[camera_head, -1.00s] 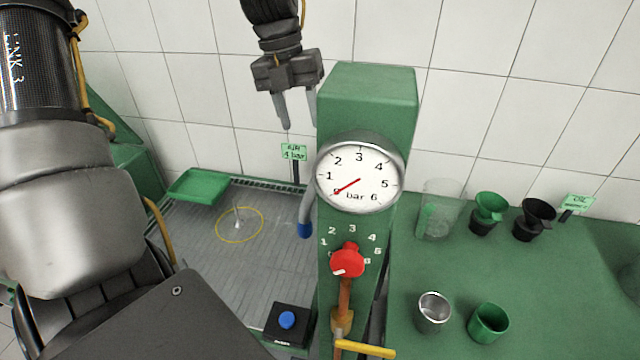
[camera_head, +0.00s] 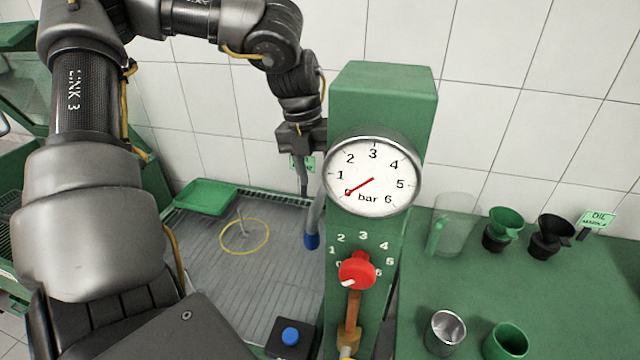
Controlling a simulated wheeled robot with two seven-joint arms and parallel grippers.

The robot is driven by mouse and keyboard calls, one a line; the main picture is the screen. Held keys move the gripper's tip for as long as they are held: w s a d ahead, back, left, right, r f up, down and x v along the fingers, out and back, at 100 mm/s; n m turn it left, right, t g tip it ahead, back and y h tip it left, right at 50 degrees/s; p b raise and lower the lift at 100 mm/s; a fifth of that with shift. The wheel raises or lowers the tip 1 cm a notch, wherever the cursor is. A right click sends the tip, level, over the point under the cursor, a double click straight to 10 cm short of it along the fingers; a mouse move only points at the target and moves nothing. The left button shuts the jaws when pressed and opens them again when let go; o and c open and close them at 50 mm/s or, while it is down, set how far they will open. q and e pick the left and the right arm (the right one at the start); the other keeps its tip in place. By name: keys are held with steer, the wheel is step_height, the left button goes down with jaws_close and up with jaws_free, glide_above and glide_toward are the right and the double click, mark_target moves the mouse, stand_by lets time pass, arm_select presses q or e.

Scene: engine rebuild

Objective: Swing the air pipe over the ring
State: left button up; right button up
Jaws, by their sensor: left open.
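The air pipe (camera_head: 313,218) is a grey, bent tube with a blue end. It hangs at the left side of the green gauge column (camera_head: 382,110), to the right of the ring. The ring (camera_head: 244,235) is a thin yellow circle on the grey slatted bench, with a small pale upright piece inside it. My left gripper (camera_head: 311,188) points down beside the column, at the upper part of the pipe. It is open; one finger shows left of the pipe and the other is mostly hidden. I cannot tell whether it touches the pipe. My right gripper is not in view.
The column carries a gauge (camera_head: 373,177) with its needle at 0 and a red knob (camera_head: 357,270). A green tray (camera_head: 205,197) lies behind the ring; a blue button (camera_head: 290,336) is in front. Cups and funnels stand on the green table (camera_head: 425,290) at right.

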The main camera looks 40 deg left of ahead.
mark_target(321, 191)
arm_select(q)
steer(key=shift+w+d+f, duration=0.1)
steer(key=shift+d+f, duration=0.1)
steer(key=shift+f, duration=0.7)
steer(key=shift+w+d+f, duration=0.1)
steer(key=shift+d+f, duration=0.05)
steer(key=shift+f, duration=0.75)
jaws_close()
